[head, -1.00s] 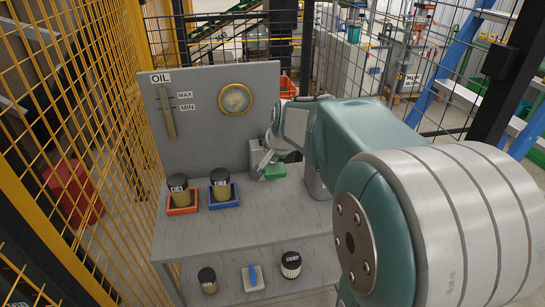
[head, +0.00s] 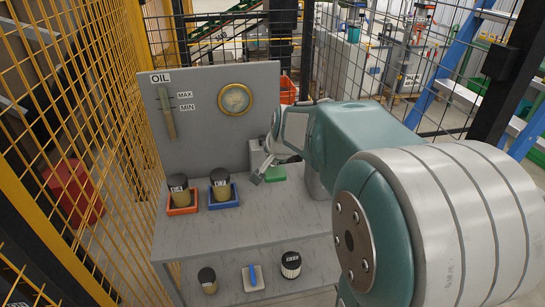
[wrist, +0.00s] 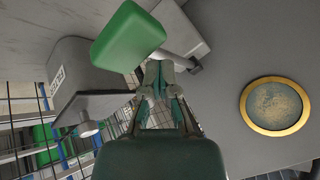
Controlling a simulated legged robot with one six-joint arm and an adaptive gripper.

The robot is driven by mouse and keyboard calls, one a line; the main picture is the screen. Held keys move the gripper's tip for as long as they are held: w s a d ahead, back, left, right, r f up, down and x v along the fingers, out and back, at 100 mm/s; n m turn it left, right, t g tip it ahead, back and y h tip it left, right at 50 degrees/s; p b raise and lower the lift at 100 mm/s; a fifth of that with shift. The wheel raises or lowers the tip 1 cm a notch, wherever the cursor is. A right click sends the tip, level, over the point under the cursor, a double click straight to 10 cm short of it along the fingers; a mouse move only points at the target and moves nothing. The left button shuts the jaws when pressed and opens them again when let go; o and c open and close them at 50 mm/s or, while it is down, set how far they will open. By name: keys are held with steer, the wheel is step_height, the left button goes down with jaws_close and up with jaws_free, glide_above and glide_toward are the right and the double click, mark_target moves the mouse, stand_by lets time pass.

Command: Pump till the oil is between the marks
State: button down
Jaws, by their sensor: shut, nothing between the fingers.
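The oil sight tube (head: 167,112) is an upright olive-coloured strip on the grey panel, under the OIL label. The MAX mark (head: 185,94) and MIN mark (head: 186,107) sit to its right. The oil level in it is too small to tell. The green pump pad (head: 275,174) is low at the panel's foot; it also shows large in the wrist view (wrist: 128,35), by a grey bar. My gripper (head: 257,179) is shut and empty, just left of the green pad. In the wrist view its fingertips (wrist: 158,72) are below the pad; contact is unclear.
A brass-rimmed dial (head: 235,99) is on the panel. A dark-topped jar stands in a red tray (head: 183,210) and another in a blue tray (head: 223,204). A lower shelf holds a jar (head: 207,280), a blue-handled item (head: 252,277) and a filter (head: 291,265). Yellow mesh (head: 75,120) borders the left.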

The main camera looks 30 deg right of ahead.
mark_target(274, 169)
steer(key=shift+s+a+f, duration=0.1)
steer(key=shift+s+f, duration=0.1)
steer(key=shift+f, duration=0.6)
steer(key=shift+s+f, duration=0.15)
steer(key=shift+f, duration=0.6)
stand_by(1.5)
steer(key=shift+r, duration=0.1)
stand_by(0.4)
steer(key=shift+w+d+r, duration=0.1)
steer(key=shift+w+r, duration=0.15)
steer(key=shift+r, duration=0.85)
steer(key=shift+w+d+r, duration=0.1)
steer(key=shift+w+r, duration=0.1)
steer(key=shift+r, duration=0.9)
steer(key=shift+w+r, duration=0.25)
steer(key=shift+r, duration=0.85)
steer(key=r, duration=0.3)
steer(key=w+r, duration=0.1)
steer(key=r, duration=0.1)
steer(key=shift+d, duration=0.1)
